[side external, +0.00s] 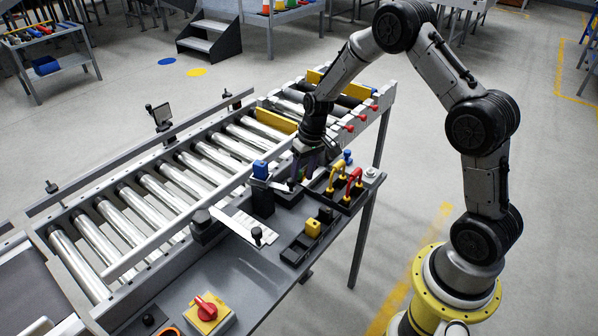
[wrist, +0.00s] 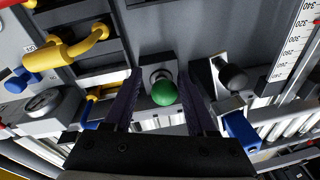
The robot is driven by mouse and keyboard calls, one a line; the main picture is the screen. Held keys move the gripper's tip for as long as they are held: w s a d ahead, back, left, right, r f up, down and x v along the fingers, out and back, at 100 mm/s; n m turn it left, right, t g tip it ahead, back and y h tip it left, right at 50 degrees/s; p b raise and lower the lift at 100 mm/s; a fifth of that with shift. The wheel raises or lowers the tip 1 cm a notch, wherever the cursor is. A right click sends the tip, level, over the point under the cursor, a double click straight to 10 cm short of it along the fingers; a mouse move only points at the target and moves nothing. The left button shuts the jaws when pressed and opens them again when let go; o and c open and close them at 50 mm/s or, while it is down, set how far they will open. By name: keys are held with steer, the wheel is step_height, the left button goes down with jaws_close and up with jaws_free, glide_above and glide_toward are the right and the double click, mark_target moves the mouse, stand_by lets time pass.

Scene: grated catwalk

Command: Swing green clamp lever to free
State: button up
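The green clamp lever shows in the wrist view as a round green knob (wrist: 164,93) on a grey mount with a pale plate. My gripper (wrist: 162,84) is open, with one dark finger on each side of the knob. Gaps show between the knob and both fingers, so I see no contact. In the side view my gripper (side external: 309,165) is low over the bench beside the roller conveyor, and the green knob is hidden there.
A black-knobbed lever (wrist: 232,78) and a blue block (wrist: 240,130) stand to the right in the wrist view. A yellow handle (wrist: 82,48) is to the left. In the side view, a red handle (side external: 355,179) and the conveyor rollers (side external: 180,180) flank my gripper.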

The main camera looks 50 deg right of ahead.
steer(key=shift+o, duration=1.1)
steer(key=shift+w, duration=0.1)
steer(key=shift+w+r, duration=0.1)
steer(key=shift+r, duration=0.05)
steer(key=shift+r, duration=0.15)
steer(key=shift+r, duration=0.35)
step_height(320, 180, up, 13)
steer(key=s+d, duration=0.1)
steer(key=s, duration=0.1)
steer(key=shift+f, duration=0.2)
